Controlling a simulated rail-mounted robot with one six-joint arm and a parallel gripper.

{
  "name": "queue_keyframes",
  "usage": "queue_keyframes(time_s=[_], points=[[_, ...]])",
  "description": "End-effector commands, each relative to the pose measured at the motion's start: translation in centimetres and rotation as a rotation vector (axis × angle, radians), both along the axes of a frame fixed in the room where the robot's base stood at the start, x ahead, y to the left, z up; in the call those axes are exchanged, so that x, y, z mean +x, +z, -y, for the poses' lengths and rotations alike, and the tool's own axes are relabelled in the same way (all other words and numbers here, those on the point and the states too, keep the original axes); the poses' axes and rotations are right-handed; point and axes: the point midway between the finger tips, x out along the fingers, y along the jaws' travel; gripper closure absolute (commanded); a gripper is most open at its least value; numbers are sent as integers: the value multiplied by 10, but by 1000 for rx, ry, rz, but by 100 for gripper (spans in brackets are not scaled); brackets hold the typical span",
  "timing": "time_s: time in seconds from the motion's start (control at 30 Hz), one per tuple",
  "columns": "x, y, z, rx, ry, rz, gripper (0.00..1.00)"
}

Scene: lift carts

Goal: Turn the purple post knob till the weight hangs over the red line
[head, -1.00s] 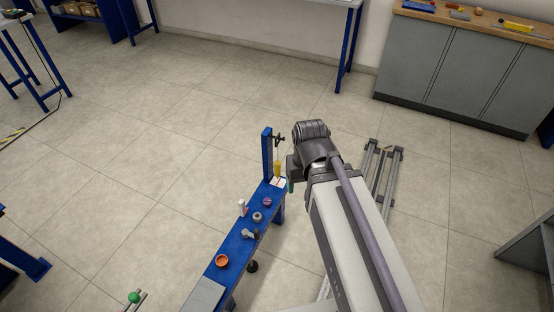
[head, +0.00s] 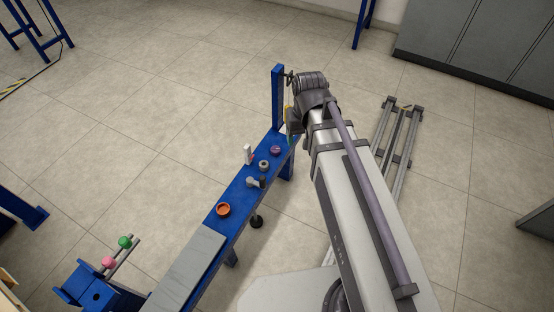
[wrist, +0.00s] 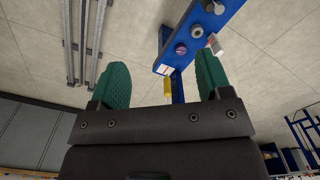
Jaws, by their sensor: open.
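The purple knob (head: 275,150) sits on the narrow blue bench (head: 226,190), near the foot of the upright blue post (head: 278,98). It also shows in the wrist view (wrist: 181,49). The yellow weight (wrist: 168,88) hangs by the post; in the head view it is mostly hidden by my arm.
An orange ring (head: 223,209), a grey ring (head: 264,165), a white-and-red block (head: 248,154) and a grey-and-black fitting (head: 254,182) stand along the bench. Grey rails (head: 402,135) lie on the floor at right. Pink (head: 109,262) and green balls (head: 125,242) stand at lower left.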

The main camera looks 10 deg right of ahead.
Motion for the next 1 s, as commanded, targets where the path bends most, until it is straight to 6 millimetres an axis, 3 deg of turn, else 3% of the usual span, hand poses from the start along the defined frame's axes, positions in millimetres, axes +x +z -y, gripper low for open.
queue_keyframes(time_s=[0.03,0.17,0.3,0.4,0.47,0.5,0.53,0.77,1.0], points=[[27,-66,-5,0,-2,0,29],[85,-145,-17,0,-40,0,29],[155,-222,-32,1,-114,0,29],[204,-257,-42,1,-190,0,29],[238,-266,-48,1,-256,0,29],[252,-250,-49,1,-308,0,29],[255,-247,-49,1,-345,0,29],[245,-250,-48,1,-403,0,29],[245,-292,-48,1,-401,0,29]])
